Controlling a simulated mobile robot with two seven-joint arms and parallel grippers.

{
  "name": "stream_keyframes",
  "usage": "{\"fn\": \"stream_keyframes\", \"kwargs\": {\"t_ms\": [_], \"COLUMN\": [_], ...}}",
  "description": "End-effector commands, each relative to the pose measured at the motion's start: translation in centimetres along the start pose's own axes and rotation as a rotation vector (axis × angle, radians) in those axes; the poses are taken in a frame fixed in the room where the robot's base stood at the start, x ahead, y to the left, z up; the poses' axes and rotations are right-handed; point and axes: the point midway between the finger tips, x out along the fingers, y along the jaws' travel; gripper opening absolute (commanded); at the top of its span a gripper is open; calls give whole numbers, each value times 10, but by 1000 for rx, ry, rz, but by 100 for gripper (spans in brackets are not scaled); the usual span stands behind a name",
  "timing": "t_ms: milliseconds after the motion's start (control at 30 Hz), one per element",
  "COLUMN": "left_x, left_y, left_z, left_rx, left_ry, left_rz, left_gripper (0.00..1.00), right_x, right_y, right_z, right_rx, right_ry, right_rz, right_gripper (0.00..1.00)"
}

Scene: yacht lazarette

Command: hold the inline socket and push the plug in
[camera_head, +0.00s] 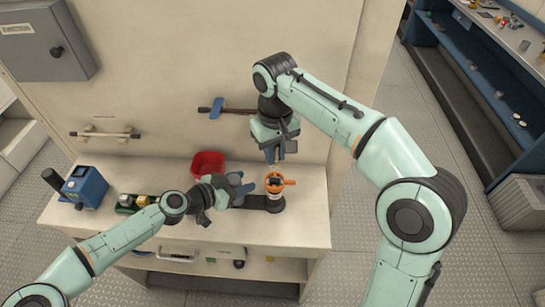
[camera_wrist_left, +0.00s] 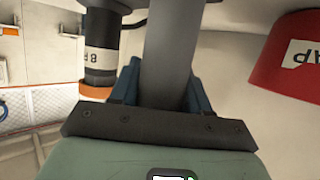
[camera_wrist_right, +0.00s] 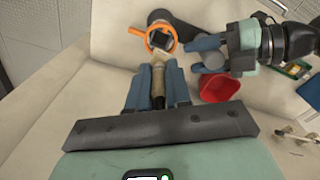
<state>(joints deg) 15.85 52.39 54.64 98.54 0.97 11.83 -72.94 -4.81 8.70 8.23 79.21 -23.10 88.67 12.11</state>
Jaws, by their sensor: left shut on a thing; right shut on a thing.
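The inline socket (camera_head: 274,190) stands upright on the bench, with an orange ring and side lever at its top and a dark, square-looking mouth. In the left wrist view its black body with a white label (camera_wrist_left: 100,60) shows beside my fingers. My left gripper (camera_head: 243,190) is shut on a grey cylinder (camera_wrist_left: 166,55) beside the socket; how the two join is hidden. My right gripper (camera_head: 275,155) points down above the socket, shut on the tan and black plug (camera_wrist_right: 158,82). The plug's tip is close to the socket mouth; I cannot tell if they touch.
A red bin (camera_head: 207,163) stands behind my left gripper. A blue box (camera_head: 85,187) and green items (camera_head: 132,203) sit on the bench to the left. A blue-handled bar (camera_head: 217,108) is on the back panel. The bench's right end (camera_head: 312,215) is clear.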

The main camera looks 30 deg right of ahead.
Motion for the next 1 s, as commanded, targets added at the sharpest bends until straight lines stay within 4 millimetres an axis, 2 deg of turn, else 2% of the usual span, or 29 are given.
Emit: {"fn": "stream_keyframes", "kwargs": {"t_ms": [167,533,1000], "left_x": [0,0,0], "left_y": [0,0,0], "left_z": [-1,-1,-1], "left_rx": [0,0,0], "left_ry": [1,2,2], "left_rz": [-1,-1,-1], "left_gripper": [3,3,3], "right_x": [-5,-4,31], "right_y": [0,0,0], "right_z": [0,0,1], "right_rx": [-91,-95,-94], "right_ry": [-15,-16,-16], "right_rz": [-12,-12,-11], "right_gripper": [0,0,0]}}
